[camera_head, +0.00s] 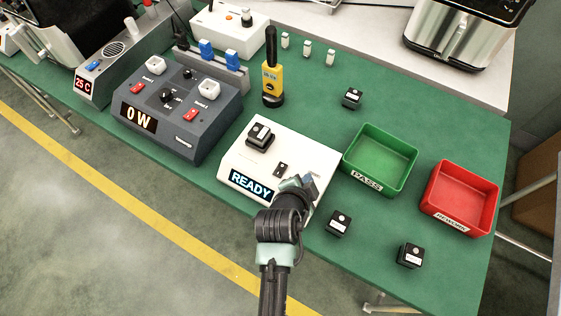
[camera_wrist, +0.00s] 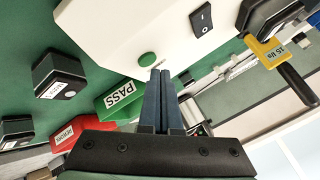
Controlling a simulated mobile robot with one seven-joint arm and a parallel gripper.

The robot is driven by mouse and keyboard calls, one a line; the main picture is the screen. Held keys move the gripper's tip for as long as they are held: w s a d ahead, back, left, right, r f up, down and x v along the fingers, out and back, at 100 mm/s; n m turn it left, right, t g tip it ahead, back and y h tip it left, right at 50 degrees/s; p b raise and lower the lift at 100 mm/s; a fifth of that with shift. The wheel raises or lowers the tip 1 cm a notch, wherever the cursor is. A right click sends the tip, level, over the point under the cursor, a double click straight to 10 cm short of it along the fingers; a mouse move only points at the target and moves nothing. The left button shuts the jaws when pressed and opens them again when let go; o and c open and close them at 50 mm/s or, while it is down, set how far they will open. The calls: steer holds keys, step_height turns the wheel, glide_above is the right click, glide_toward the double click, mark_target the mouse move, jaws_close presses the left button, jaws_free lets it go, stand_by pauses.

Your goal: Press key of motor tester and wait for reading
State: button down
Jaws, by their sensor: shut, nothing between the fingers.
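The motor tester (camera_head: 241,160) is a white box on the green bench, and its display (camera_head: 251,186) reads READY. A black motor (camera_head: 260,136) sits upright on its top. A black rocker switch (camera_head: 281,168) is on the same face; it also shows in the wrist view (camera_wrist: 202,19). The green round key (camera_wrist: 147,59) shows in the wrist view, and my arm hides it in the head view. My gripper (camera_head: 308,180) is shut and empty over the tester's right part. Its fingertips (camera_wrist: 160,72) are right by the green key; I cannot tell whether they touch it.
A green PASS tray (camera_head: 367,183) and a red REWORK tray (camera_head: 446,217) stand to the right. Loose black motors (camera_head: 338,223) (camera_head: 410,255) (camera_head: 352,98) lie around them. A yellow-and-black tool (camera_head: 271,78) stands behind the tester. A grey box (camera_head: 178,115) reading 0 W is left.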

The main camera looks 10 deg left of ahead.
steer(key=shift+f+b, duration=0.35)
steer(key=shift+f, duration=0.1)
steer(key=shift+f, duration=0.15)
stand_by(0.3)
steer(key=shift+r+p, duration=0.45)
steer(key=shift+r, duration=0.15)
step_height(320, 180, up, 6)
steer(key=p, duration=0.5)
stand_by(0.9)
